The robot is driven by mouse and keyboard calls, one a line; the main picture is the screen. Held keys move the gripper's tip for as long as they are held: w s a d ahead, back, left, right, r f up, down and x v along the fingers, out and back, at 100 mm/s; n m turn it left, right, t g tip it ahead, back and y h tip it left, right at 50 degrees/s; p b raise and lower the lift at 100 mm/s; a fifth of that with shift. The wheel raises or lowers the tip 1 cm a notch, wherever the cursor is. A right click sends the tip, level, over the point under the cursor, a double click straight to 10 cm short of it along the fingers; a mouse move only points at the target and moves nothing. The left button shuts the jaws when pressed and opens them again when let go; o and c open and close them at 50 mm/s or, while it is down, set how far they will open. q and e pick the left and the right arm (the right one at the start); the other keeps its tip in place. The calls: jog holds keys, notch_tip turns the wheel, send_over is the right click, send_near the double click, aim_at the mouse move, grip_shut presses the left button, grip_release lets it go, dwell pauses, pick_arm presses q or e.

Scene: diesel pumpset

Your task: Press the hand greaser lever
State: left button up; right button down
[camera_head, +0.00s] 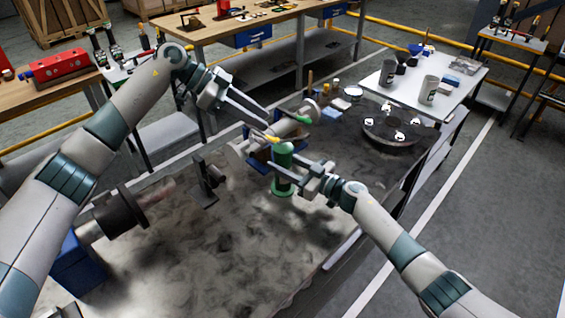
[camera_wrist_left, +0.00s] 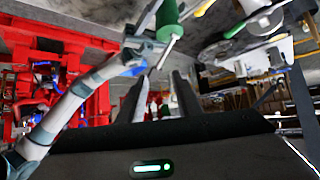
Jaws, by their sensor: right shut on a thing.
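The hand greaser is a green cylinder (camera_head: 284,154) standing upright over the dark table, with a wider green part low down. My right gripper (camera_head: 284,170) is shut around its body.
A pale cylindrical machine part (camera_head: 290,124) lies behind the greaser. A round dark plate (camera_head: 400,130) is on the right of the table. A dark bracket (camera_head: 206,182) and a shaft with a black collar (camera_head: 120,213) stand left. The table's front middle is clear.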

dwell(0.4)
pick_arm(q)
jog(key=c, duration=0.7)
jog(key=shift+d+r, duration=0.15)
jog(key=shift+r, duration=0.05)
grip_shut()
jog(key=s+d+r+n+t+h, duration=0.1)
jog(key=s+d+r+h, duration=0.25)
jog(key=r, duration=0.25)
jog(key=s+d+r+t+h, duration=0.1)
jog(key=s+d+r+h, duration=0.2)
jog(key=r, duration=0.4)
jog(key=s+a+f+n+t+y, duration=0.1)
jog(key=a+f+n+t+y, duration=0.3)
jog(key=f+n, duration=0.6)
jog(key=a+n+t, duration=0.2)
jog(key=n+t, duration=0.1)
jog(key=shift+s+a+f+n, duration=0.15)
jog(key=shift+a+f+n, duration=0.15)
jog(key=shift+f, duration=0.1)
jog(key=shift+y, duration=0.25)
